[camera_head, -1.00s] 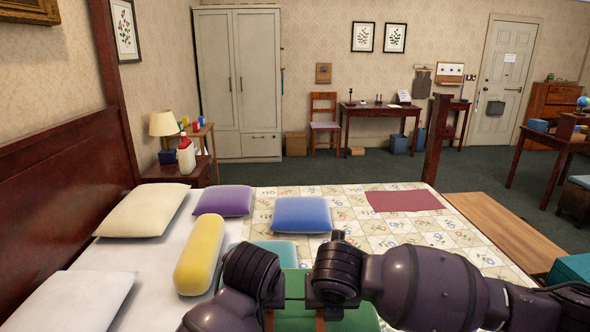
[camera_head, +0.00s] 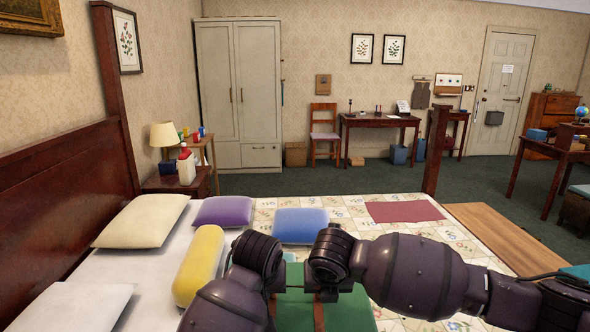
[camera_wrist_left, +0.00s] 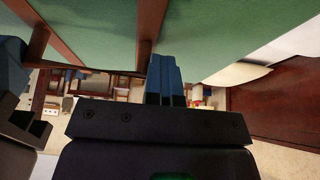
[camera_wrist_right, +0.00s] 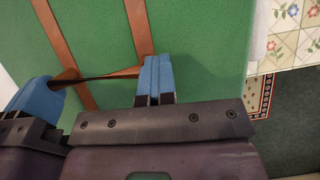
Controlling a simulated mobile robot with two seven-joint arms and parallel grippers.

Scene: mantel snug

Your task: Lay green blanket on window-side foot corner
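The green blanket (camera_head: 294,312) is flat and folded, with brown straps (camera_head: 318,318) across it. It is at the lower middle of the head view, partly behind my arms. The left wrist view shows the left blue fingertips (camera_wrist_left: 163,80) closed at a strap. The right wrist view shows the right fingertips (camera_wrist_right: 158,78) closed at the other strap, with a brown handle between them. The bed's patterned quilt (camera_head: 350,208) lies beyond. No window is in view.
A maroon cloth (camera_head: 405,211) lies on the quilt's far right part. A blue cushion (camera_head: 300,226), purple cushion (camera_head: 222,212), yellow bolster (camera_head: 199,265) and cream pillow (camera_head: 143,221) lie on the bed. A dark bedpost (camera_head: 436,150) stands at right, beside a wooden bench (camera_head: 505,233).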

